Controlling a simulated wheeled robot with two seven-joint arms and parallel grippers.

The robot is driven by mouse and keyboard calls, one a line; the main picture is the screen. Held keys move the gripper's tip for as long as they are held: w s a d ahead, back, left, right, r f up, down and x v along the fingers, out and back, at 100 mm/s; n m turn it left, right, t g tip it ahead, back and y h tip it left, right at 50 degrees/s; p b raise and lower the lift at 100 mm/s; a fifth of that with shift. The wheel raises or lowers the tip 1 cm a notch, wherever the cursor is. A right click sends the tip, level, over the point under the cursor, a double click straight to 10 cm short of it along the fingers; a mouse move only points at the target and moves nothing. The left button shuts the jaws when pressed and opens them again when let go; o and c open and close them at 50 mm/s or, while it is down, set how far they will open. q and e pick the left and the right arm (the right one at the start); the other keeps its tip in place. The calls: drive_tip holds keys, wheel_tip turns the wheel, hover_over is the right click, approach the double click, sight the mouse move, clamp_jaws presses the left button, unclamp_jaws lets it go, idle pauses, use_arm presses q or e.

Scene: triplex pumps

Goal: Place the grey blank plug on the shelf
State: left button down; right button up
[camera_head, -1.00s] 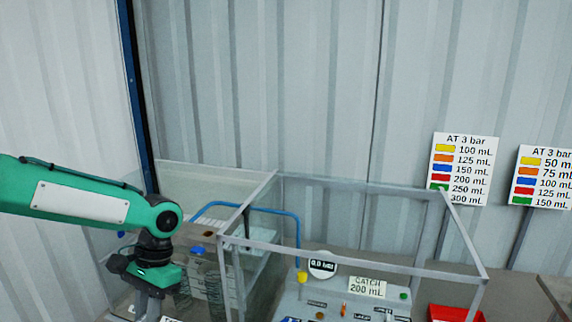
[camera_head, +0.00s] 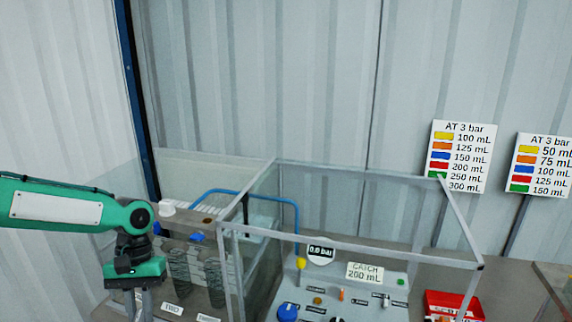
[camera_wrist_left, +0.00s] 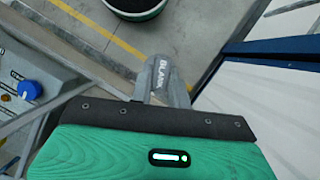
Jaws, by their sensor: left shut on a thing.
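The grey blank plug (camera_wrist_left: 163,75), marked BLANK, shows in the left wrist view at the tips of my left gripper. My left gripper (camera_head: 138,308) is at the lower left of the head view, pointing down, left of the clear enclosure. Its fingertips are cut off or hard to make out there, and I cannot pick out the plug in that view. In the wrist view the gripper is shut on the plug, above the floor. I cannot tell which surface is the shelf. My right gripper is not in view.
A grey-framed clear enclosure (camera_head: 350,242) stands right of my left arm, with a control panel inside. Dark coiled columns (camera_head: 180,268) stand beside the gripper. A red bin (camera_head: 452,304) is at lower right. A blue pipe (camera_head: 297,215) runs through the enclosure's left side.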

use_arm(q)
drive_tip(key=s+a+r+n+h, duration=0.1)
drive_tip(key=s+a+r+n, duration=0.15)
drive_tip(key=a, duration=0.65)
drive_tip(key=s+a+r+n+h, duration=0.1)
drive_tip(key=a+r+n, duration=0.15)
drive_tip(key=a, duration=0.75)
drive_tip(key=s+a+f+n+t, duration=0.2)
drive_tip(key=s+a+f+n, duration=0.1)
drive_tip(key=s+a+f, duration=0.4)
drive_tip(key=w+d+f+m+g, duration=0.1)
drive_tip(key=w+d+f+m, duration=0.15)
drive_tip(key=d, duration=0.55)
drive_tip(key=w+d+f+m, duration=0.1)
drive_tip(key=d+f, duration=0.3)
drive_tip(key=d, duration=0.5)
drive_tip(key=w+d+r+m+y, duration=0.1)
drive_tip(key=w+d+r+m, duration=0.1)
drive_tip(key=d, duration=0.6)
drive_tip(key=w+d+r+m+y, duration=0.1)
drive_tip(key=w+d+r+m, duration=0.2)
drive_tip(key=d, duration=0.6)
drive_tip(key=shift+w+r+m+g+y, duration=0.2)
drive_tip(key=shift+w+m+g+y, duration=0.15)
drive_tip(key=shift+m, duration=0.2)
